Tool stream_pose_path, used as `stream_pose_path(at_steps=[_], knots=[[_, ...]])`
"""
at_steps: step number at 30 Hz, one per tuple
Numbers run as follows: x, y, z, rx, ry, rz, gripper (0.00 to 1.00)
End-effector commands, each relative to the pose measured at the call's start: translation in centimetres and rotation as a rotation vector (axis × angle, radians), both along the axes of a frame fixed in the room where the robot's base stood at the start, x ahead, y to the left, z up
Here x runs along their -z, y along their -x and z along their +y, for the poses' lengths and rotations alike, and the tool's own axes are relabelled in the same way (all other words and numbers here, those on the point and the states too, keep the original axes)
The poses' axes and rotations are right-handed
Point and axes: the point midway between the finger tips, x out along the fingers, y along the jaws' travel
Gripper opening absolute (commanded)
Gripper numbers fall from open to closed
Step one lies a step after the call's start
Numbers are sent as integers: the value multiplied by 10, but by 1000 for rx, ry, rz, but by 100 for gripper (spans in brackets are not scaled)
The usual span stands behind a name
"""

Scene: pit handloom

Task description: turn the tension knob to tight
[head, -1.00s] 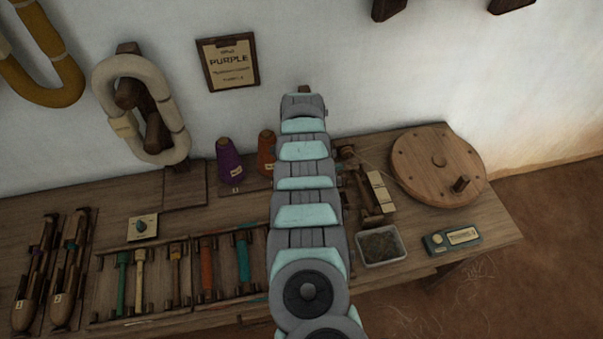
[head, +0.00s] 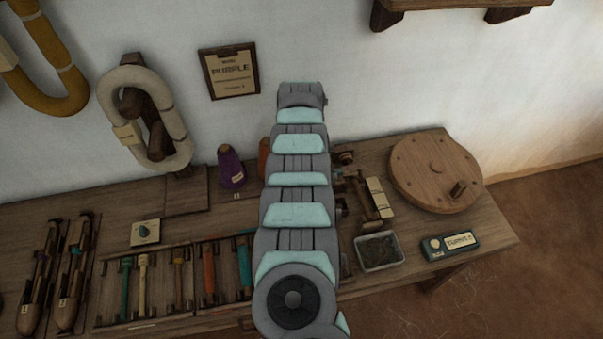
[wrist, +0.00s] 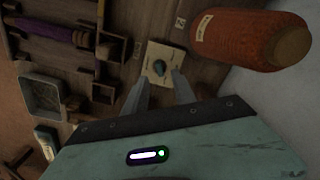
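A teal knob (wrist: 158,67) on a pale square plate shows in the wrist view, just beyond my fingertips. My gripper (wrist: 160,78) is open, with one finger toward each side of the knob. The fingers look apart from it, though the exact gap is hard to judge. I cannot read the knob's marks. In the head view my arm hides this spot and my gripper. A similar plate with a teal knob (head: 144,232) sits at the left of the bench, near the shuttles. The frames do not name either knob.
An orange thread cone (wrist: 250,40) stands close right of the knob in the wrist view. A purple-wound bobbin (wrist: 55,35) and a grey tray (wrist: 42,96) lie to the left. In the head view, a wooden wheel (head: 434,165) and a labelled box (head: 450,246) occupy the right end.

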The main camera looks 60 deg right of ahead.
Motion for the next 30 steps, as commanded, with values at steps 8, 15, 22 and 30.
stream_pose_path(at_steps=[8, 15, 22, 30], knots=[[-41, 0, 0, 0, 0, 1, 32], [-46, 1, 0, 0, -1, 2, 32], [-46, 1, 0, 0, -1, 2, 32], [-48, 1, 0, 0, -1, 2, 32]])
